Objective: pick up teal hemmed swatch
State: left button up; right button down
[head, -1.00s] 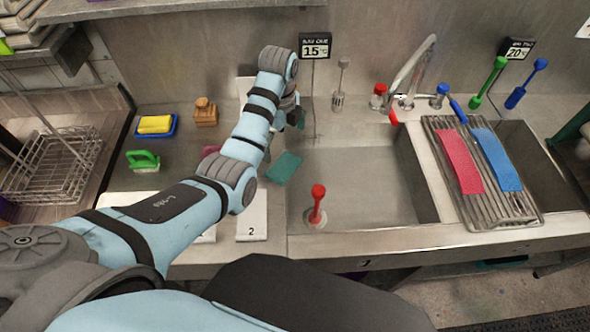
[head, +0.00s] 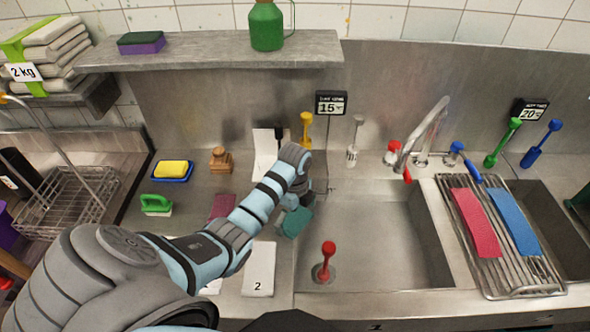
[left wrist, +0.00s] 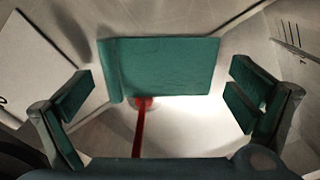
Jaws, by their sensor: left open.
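The teal swatch (head: 298,223) lies at the left rim of the sink in the head view, partly hidden by my left gripper. In the left wrist view the teal swatch (left wrist: 165,68) is a flat rectangle with a folded strip along its left end. My left gripper (head: 290,204) is over the swatch. In the left wrist view its jaws (left wrist: 158,98) are wide apart, with teal pads, and nothing is between them; the swatch shows beyond them. My right gripper is not in view.
A red-handled plunger (head: 326,262) stands in the sink (head: 385,230) close to the swatch. A card marked 2 (head: 259,270) lies left of the sink. A rack (head: 530,278) with red (head: 474,222) and blue (head: 514,222) strips is at the right. A shelf (head: 205,52) overhangs the back left.

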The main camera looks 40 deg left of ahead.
pick_arm(q)
jog(key=shift+d, duration=0.1)
jog(key=c, duration=0.6)
jog(key=shift+s+r, duration=0.2)
jog(key=shift+s, duration=0.05)
jog(key=c, duration=1)
jog(key=shift+w+f, duration=0.15)
jog(key=shift+w, duration=0.1)
grip_shut()
